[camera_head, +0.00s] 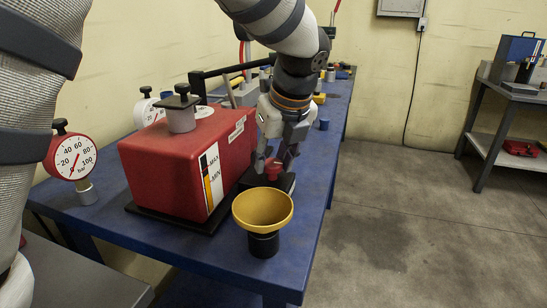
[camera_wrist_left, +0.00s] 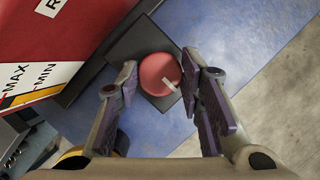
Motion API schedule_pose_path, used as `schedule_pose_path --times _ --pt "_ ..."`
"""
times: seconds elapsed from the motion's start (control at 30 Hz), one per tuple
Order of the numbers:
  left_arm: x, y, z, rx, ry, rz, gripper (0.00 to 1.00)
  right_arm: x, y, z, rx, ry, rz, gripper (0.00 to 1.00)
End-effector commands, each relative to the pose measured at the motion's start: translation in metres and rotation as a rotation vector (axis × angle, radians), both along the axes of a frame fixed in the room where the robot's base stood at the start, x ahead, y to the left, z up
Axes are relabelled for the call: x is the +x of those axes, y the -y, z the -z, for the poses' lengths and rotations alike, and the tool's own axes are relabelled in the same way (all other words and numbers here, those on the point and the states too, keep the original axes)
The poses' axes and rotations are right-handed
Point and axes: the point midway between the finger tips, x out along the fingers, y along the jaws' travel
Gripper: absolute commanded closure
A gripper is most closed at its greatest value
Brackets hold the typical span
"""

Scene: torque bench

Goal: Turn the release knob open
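The release knob is a round red knob (camera_head: 273,168) on a dark block (camera_head: 289,184) beside the red tank. In the left wrist view the knob (camera_wrist_left: 157,77) carries a small white mark pointing to its lower right. My left gripper (camera_head: 276,157) is directly above the knob, pointing down. In the left wrist view its two fingers (camera_wrist_left: 160,68) are spread, one on each side of the knob. A gap shows on the left; the right finger lies close to the knob, and I cannot tell if it touches. My right gripper is not in view.
The red tank (camera_head: 175,155) with MAX and MIN marks stands left of the knob. A yellow funnel (camera_head: 263,208) stands in front of it. A gauge (camera_head: 71,157) is at the left of the blue bench (camera_head: 110,225). Open floor (camera_head: 410,220) lies to the right.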

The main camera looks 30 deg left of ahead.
Motion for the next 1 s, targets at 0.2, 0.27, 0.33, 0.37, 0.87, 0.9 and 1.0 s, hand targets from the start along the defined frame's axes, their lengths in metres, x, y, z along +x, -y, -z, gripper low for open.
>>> schedule_pose_path --times 0.2,0.27,0.33,0.37,0.87,0.9,1.0 --pt "0.0 0.0 0.0 0.0 0.0 -0.001 0.94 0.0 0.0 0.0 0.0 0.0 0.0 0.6" --pt "0.0001 0.0001 0.0 0.0 0.0 -0.006 0.94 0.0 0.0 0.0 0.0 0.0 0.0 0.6" --pt "0.0004 0.0001 0.0 0.0 0.0 -0.018 0.94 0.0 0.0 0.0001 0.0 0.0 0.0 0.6" --pt "0.0003 0.0002 0.0 -0.001 0.001 -0.027 0.94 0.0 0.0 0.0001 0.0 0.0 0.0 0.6" --pt "0.0029 0.0009 0.0005 0.001 0.0 -0.391 0.94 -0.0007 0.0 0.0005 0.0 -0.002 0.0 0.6" --pt "0.003 0.001 0.0002 0.001 0.0 -0.43 0.94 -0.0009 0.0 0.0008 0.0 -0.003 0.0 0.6" --pt "0.0036 0.0006 0.0009 0.001 0.0 -0.525 0.94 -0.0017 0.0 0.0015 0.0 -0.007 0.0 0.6"
